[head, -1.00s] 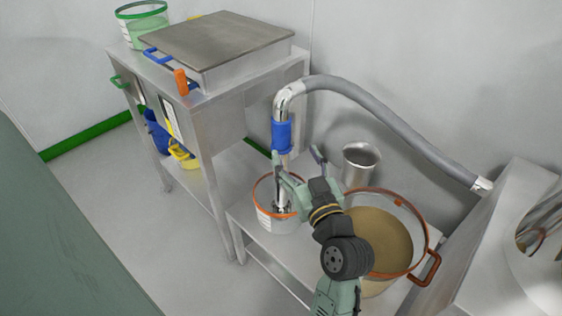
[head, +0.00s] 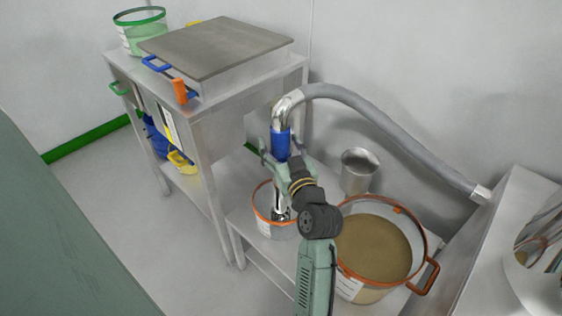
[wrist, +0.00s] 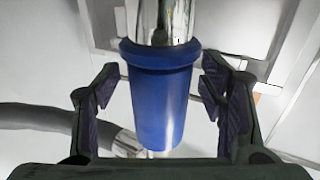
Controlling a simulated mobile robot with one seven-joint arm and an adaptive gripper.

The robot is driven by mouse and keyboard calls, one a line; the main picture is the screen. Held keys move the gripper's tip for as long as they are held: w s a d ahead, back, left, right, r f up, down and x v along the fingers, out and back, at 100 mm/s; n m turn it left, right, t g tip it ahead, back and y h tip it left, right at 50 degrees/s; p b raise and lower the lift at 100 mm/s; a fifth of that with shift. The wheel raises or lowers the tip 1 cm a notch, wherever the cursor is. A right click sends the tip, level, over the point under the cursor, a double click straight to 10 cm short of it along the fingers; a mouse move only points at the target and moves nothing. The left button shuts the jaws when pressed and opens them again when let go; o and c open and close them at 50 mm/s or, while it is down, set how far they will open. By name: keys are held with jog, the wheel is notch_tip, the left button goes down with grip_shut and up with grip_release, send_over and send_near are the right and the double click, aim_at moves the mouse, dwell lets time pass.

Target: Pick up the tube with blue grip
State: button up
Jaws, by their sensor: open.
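The tube with blue grip (head: 280,141) is a shiny metal pipe, bent at the top into a grey hose, with a blue sleeve around its upright part. Its lower end stands inside the orange-rimmed tub (head: 263,224). My gripper (head: 279,149) is at the height of the blue sleeve. In the wrist view, the blue grip (wrist: 159,95) stands between the two open fingers of my gripper (wrist: 158,100), with a gap visible on both sides. Part of the lower pipe is hidden behind my gripper in the head view.
The grey hose (head: 390,130) arches right to a metal machine (head: 515,210). A large bin of tan powder (head: 375,245) and a metal beaker (head: 358,170) stand to the right. A steel cabinet (head: 225,110) stands at left.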

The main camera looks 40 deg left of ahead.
jog(key=shift+c, duration=0.4)
grip_shut()
dwell(0.5)
jog(key=shift+r, duration=0.1)
